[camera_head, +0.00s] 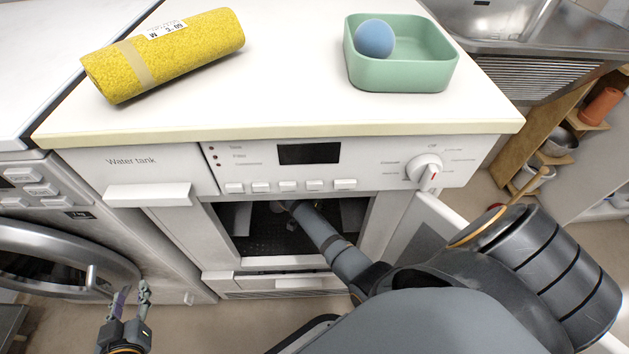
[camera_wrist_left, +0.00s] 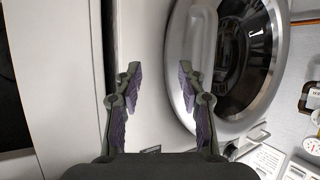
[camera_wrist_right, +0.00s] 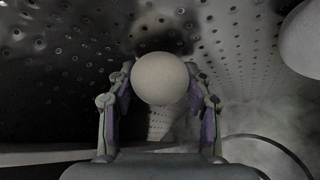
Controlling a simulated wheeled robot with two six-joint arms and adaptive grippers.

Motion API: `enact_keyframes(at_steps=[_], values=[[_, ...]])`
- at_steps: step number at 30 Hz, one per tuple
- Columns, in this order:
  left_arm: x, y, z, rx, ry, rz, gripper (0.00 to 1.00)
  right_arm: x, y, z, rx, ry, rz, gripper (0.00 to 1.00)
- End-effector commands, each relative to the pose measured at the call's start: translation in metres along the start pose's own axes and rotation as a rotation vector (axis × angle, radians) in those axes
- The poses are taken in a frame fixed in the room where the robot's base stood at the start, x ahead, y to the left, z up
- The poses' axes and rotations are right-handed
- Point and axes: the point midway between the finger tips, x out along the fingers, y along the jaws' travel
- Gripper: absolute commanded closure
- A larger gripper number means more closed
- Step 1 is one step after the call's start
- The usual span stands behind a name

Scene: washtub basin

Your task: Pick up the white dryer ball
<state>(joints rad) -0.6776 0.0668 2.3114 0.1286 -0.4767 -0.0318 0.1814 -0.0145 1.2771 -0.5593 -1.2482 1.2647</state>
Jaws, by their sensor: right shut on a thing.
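The white dryer ball (camera_wrist_right: 160,78) is between the fingers of my right gripper (camera_wrist_right: 160,95) in the right wrist view, inside a dark drum with a perforated wall. The gripper is shut on it. In the head view my right arm reaches into the open front of the dryer (camera_head: 265,148), and the ball and right fingertips are hard to make out there. My left gripper (camera_head: 132,296) is low at the left in the head view. In the left wrist view (camera_wrist_left: 158,85) its fingers are apart with nothing between them.
A green bin (camera_head: 405,74) holding a blue ball (camera_head: 374,38) stands on the dryer's white top (camera_head: 290,90). A yellow roll (camera_head: 170,58) lies to its left. The open dryer door (camera_head: 425,235) is beside my right arm. A washer door (camera_head: 60,265) is near my left gripper.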

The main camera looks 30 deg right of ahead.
Motion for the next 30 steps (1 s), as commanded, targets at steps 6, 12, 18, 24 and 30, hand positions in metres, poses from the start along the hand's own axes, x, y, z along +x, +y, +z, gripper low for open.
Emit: enact_keyframes(at_steps=[6,12,18,24,30], values=[[0.000,0.000,0.000,0.000,0.000,0.000,0.60,0.000,0.000,0.000,0.000,0.000,0.000,0.79],[-0.001,0.001,0.004,-0.002,-0.024,0.002,0.60,-0.003,0.000,-0.002,0.000,0.000,0.000,0.79],[-0.011,0.003,0.052,-0.019,-0.199,0.010,0.60,-0.010,0.000,-0.006,0.000,0.000,0.001,0.79],[-0.033,0.007,0.108,-0.037,-0.423,0.024,0.60,-0.021,0.000,-0.013,0.000,0.000,-0.001,0.79],[-0.070,0.013,0.155,-0.050,-0.681,0.040,0.60,-0.043,-0.001,-0.028,0.001,0.000,-0.002,0.79]])
